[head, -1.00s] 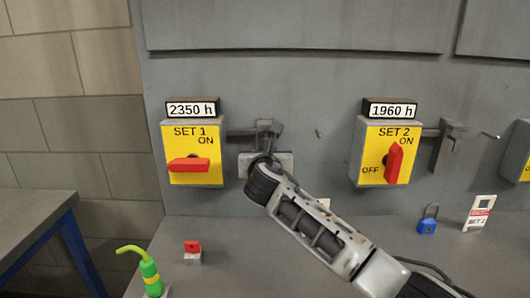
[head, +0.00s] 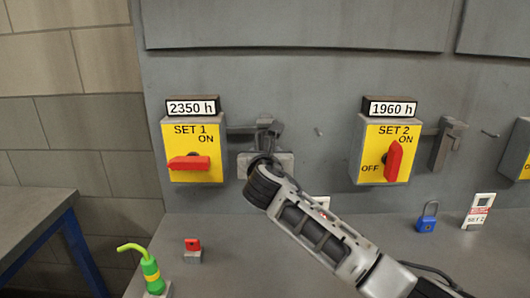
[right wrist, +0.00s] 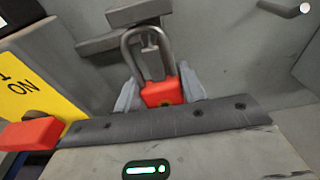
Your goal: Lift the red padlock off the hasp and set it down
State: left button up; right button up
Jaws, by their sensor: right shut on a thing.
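The red padlock (right wrist: 161,92) shows in the right wrist view, its body between the two pale fingers of my right gripper (right wrist: 160,88). The gripper is shut on the body. The steel shackle (right wrist: 130,50) rises from it in front of the grey hasp (right wrist: 140,12); I cannot tell whether it still passes through the hasp. In the head view my right arm reaches to the hasp (head: 270,127) beside the SET 1 switch box, and my wrist hides the padlock and fingertips. My left gripper is not in view.
The SET 1 box (head: 178,135) has a red handle turned sideways. The SET 2 box (head: 372,145) is to the right.

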jog(key=shift+s, duration=2.8)
jog(key=shift+f, duration=0.1)
